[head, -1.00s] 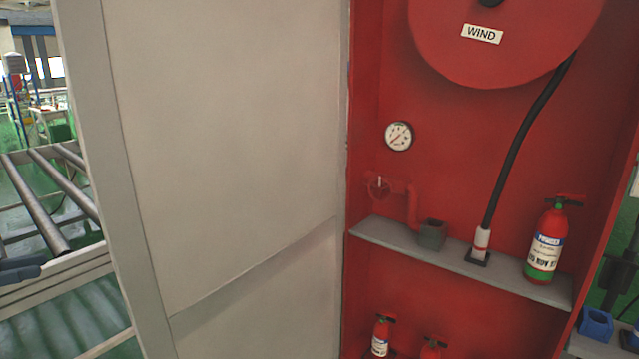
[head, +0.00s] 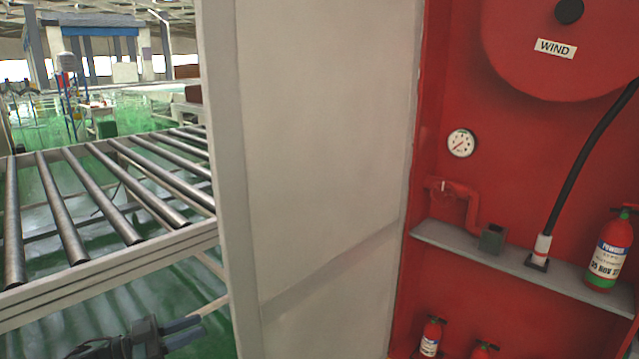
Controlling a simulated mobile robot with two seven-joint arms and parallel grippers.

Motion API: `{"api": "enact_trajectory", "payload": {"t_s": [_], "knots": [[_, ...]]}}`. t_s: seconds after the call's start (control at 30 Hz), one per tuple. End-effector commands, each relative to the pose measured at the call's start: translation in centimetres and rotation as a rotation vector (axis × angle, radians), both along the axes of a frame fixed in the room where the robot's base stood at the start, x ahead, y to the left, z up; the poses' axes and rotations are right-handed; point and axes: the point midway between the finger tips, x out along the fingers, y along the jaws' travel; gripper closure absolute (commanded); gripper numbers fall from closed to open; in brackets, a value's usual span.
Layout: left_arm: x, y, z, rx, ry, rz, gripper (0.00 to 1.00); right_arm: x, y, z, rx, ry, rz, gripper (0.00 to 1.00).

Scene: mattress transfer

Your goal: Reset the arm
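My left gripper (head: 196,328) is at the bottom left of the head view, in front of the conveyor frame and left of the grey door panel. Its dark body and blue-grey fingers show from the side. My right gripper is not in view. No mattress shows.
A roller conveyor (head: 92,262) runs along the left. A tall grey door panel (head: 320,150) stands mid-view beside a red fire cabinet (head: 505,150) with a hose reel, gauge, shelf (head: 470,250) and several extinguishers. Green floor shows beyond the conveyor.

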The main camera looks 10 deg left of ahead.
Motion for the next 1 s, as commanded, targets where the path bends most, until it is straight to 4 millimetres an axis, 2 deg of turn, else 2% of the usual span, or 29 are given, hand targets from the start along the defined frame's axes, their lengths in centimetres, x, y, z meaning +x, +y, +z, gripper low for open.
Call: {"api": "enact_trajectory", "payload": {"t_s": [0.03,0.13,0.2,0.3,0.4,0.5,0.6,0.7,1.0], "knots": [[-0.7,-3.7,-2.2,-0.022,0.017,0.033,0.75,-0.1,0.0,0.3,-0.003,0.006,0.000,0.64],[-2.7,-10.1,-6.0,-0.020,0.058,0.142,0.75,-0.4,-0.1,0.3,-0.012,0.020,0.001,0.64],[-4.7,-14.1,-8.0,-0.002,0.110,0.227,0.75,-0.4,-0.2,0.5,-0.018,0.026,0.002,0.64],[-8.3,-18.6,-9.8,0.047,0.214,0.345,0.75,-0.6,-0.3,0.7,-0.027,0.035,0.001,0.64],[-12.2,-21.5,-10.7,0.118,0.339,0.436,0.75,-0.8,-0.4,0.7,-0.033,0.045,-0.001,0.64],[-15.6,-23.0,-10.9,0.193,0.459,0.491,0.75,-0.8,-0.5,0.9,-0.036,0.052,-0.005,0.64],[-18.2,-23.6,-10.9,0.253,0.549,0.515,0.75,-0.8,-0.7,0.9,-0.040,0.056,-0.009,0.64],[-19.7,-23.9,-10.9,0.290,0.603,0.522,0.75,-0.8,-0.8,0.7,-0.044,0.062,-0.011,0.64],[-20.2,-23.9,-11.0,0.308,0.620,0.522,0.75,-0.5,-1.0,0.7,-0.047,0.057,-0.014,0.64]]}}
